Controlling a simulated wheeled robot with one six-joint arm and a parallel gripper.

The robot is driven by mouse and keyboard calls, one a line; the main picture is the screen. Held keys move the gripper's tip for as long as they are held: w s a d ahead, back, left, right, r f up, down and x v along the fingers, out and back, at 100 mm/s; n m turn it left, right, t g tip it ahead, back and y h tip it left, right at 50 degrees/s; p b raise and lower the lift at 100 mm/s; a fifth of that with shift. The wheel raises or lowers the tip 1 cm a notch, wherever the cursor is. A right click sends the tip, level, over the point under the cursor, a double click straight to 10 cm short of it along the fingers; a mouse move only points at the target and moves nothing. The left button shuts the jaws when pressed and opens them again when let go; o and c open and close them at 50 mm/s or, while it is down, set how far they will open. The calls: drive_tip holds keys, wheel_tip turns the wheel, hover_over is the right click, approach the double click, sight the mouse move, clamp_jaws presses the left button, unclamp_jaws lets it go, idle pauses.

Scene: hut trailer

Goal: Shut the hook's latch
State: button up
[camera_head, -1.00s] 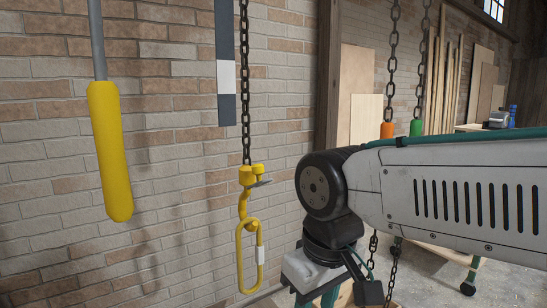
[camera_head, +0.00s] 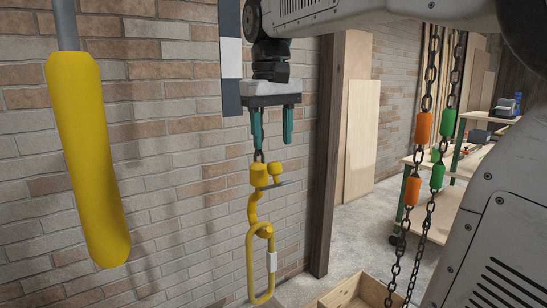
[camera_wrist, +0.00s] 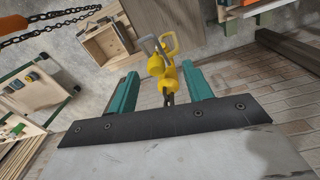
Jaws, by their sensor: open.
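The yellow hook (camera_head: 254,208) hangs beside the brick wall on a dark chain, below a yellow block (camera_head: 258,175). A yellow oval link (camera_head: 250,272) with a white sleeve hangs from the hook. My gripper (camera_head: 272,145) points down just above the block, open and empty. Whether the tongue closes the hook's mouth is unclear.
A large yellow grip (camera_head: 88,160) on a grey rod hangs at the left. Chains with orange (camera_head: 424,127) and green (camera_head: 448,123) sleeves hang at the right. A wooden crate (camera_head: 340,294) stands below. A dark post (camera_head: 327,160) is behind.

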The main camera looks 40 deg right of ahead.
sight(274, 166)
drive_tip(key=shift+w+d+r, duration=0.35)
drive_tip(key=shift+w, duration=0.2)
drive_tip(key=shift+w+d+r, duration=0.3)
drive_tip(key=shift+w+d, duration=0.05)
drive_tip(key=shift+w, duration=0.15)
drive_tip(key=f, duration=0.7)
drive_tip(key=shift+d+f, duration=0.2)
clamp_jaws()
